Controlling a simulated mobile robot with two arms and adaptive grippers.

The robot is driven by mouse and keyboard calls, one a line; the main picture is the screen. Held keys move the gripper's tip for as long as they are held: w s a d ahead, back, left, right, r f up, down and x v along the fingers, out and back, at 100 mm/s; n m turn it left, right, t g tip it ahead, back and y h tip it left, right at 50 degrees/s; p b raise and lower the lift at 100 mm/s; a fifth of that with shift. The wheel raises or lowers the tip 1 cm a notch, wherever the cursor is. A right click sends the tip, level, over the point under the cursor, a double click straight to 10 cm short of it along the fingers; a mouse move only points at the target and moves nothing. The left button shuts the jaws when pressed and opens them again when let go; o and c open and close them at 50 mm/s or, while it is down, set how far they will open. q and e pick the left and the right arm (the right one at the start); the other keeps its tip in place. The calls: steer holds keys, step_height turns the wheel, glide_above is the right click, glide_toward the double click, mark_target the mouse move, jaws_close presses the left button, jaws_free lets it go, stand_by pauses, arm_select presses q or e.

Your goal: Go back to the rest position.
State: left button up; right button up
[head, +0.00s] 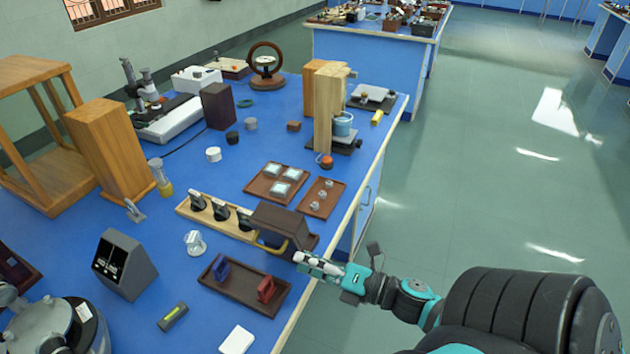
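My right gripper (318,264) is at the front edge of the blue bench (225,150), just right of a dark brown box (280,222) with a yellow curved part below it. Its fingers look small and close together from here; I cannot tell whether they are open or shut, or whether they touch the box. My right arm reaches in from the lower right. My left gripper is not in view.
Near my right gripper lies a brown tray (240,288) with a blue and a red piece. Smaller trays (277,170) and a wooden stand (328,110) are farther back. A grey meter (124,265) stands at left. The floor (480,170) at right is clear.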

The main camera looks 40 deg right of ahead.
steer(key=shift+v, duration=0.85)
steer(key=shift+w, duration=0.1)
